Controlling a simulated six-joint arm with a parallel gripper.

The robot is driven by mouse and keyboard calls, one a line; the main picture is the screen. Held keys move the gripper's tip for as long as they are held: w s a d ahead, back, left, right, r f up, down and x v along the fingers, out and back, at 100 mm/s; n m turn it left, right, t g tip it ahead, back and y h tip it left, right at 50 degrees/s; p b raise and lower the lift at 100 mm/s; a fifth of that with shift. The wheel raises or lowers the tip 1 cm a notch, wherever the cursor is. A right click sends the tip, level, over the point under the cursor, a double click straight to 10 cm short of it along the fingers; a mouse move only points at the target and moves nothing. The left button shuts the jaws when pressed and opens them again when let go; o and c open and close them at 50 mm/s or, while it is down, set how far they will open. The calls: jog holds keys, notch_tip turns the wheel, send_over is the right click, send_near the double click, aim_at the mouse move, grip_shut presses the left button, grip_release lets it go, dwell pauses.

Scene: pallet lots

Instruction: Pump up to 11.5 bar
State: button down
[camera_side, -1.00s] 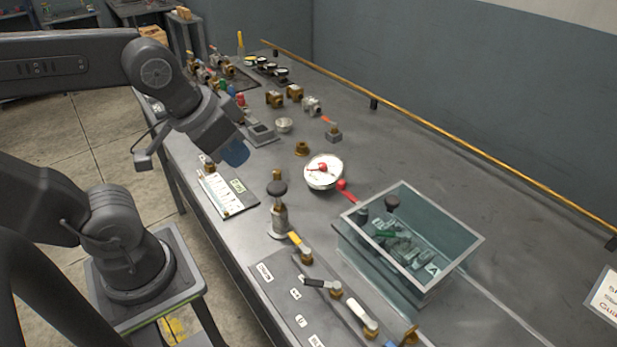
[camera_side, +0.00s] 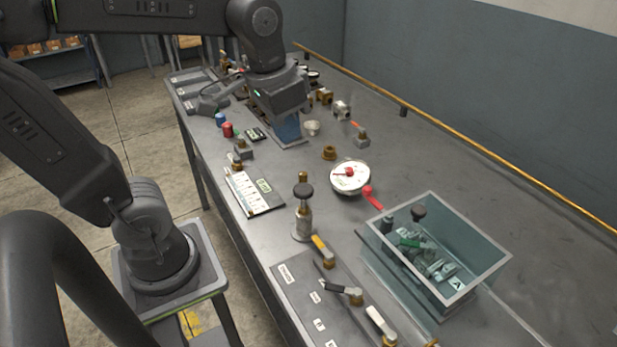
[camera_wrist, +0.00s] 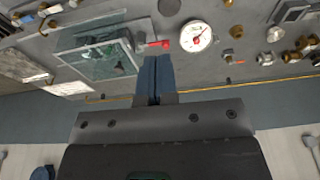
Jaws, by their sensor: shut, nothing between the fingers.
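A round white pressure gauge (camera_side: 350,178) with a red needle and red hub lies on the bench; it also shows in the wrist view (camera_wrist: 196,36). A red-handled valve (camera_side: 370,195) sits beside it. A hand pump (camera_side: 303,215) with a dark round knob stands upright left of the gauge. The gauge's figures are too small to read. My gripper (camera_side: 289,130), with blue fingers, is over the bench behind the pump, apart from it. In the wrist view the fingers (camera_wrist: 155,68) are together and empty.
A glass tank (camera_side: 435,255) with dark parts inside stands at the right. Several lever valves (camera_side: 343,293) line the front panel. A white chart board (camera_side: 253,192) lies left of the pump. Small fittings (camera_side: 329,153) stand behind the gauge. The bench at the back right is clear.

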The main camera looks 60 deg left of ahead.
aim_at(304, 188)
jog(key=w+g, duration=0.1)
jog(key=w+a+g, duration=0.1)
jog(key=w, duration=0.2)
jog(key=shift+w+a+r+g, duration=0.25)
jog(key=shift+a+g, duration=0.15)
jog(key=shift+f, duration=0.15)
notch_tip(304, 188, down, 14)
jog(key=shift+s+r, duration=0.1)
dwell(0.4)
jog(key=shift+s+f, duration=0.1)
jog(key=shift+f, duration=1.75)
notch_tip(304, 188, up, 14)
jog(key=shift+w+r, duration=0.2)
jog(key=shift+r, duration=0.05)
